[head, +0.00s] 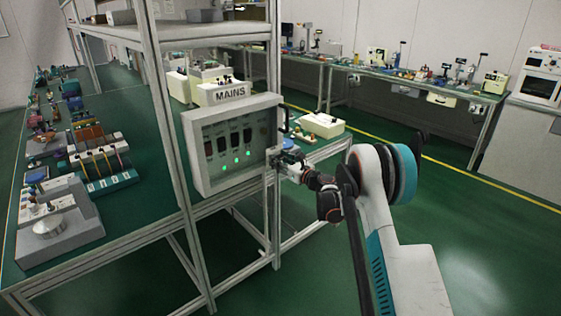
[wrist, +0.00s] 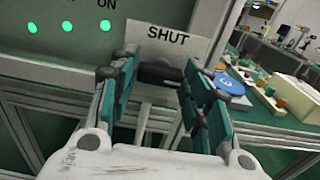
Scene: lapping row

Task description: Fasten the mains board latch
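The mains board (head: 191,150) is a pale grey box under a MAINS sign, fixed to the shelf frame, with dark switches and green lights on its front. In the wrist view a dark latch piece (wrist: 160,73) lies crosswise just below a SHUT label (wrist: 168,38). My gripper (head: 279,162) is at the board's lower right corner. In the wrist view my gripper (wrist: 160,68) has its fingers apart, one on each side of the latch. I cannot tell whether they touch it. In the head view the latch is too small to make out.
A dark handle (head: 285,119) stands at the board's right edge. A green bench (head: 140,215) holds several devices at left. In the wrist view a blue round part (wrist: 229,84) and a cream box (wrist: 285,97) lie right of my fingers. The floor at right is clear.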

